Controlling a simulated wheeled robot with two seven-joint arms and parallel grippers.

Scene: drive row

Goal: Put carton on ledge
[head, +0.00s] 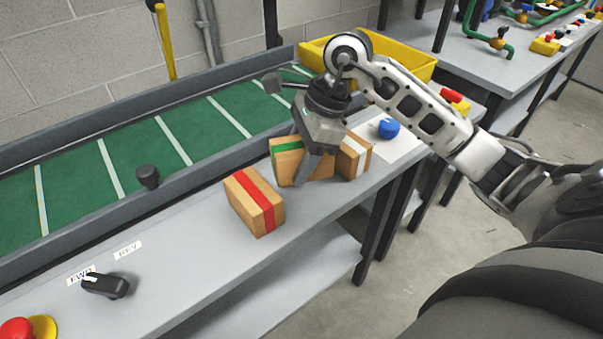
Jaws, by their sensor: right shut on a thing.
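My right gripper (304,170) reaches in from the right and points down over the grey ledge (215,265) in front of the conveyor. It is shut on a brown carton with a green stripe (286,165); a finger and the gripper body hide part of it. This carton is at the ledge, but I cannot tell whether its base touches. A brown carton with a red stripe (240,205) stands on the ledge to the left. A brown carton with a white stripe (347,163) stands close on the right, partly hidden by the gripper. My left gripper is out of view.
The green conveyor belt (140,130) runs behind the ledge, with a dark knob (148,177) on its rail. A black switch (105,285) and red button (16,330) are at the lower left. A blue knob (388,128) and yellow bin (408,62) are to the right.

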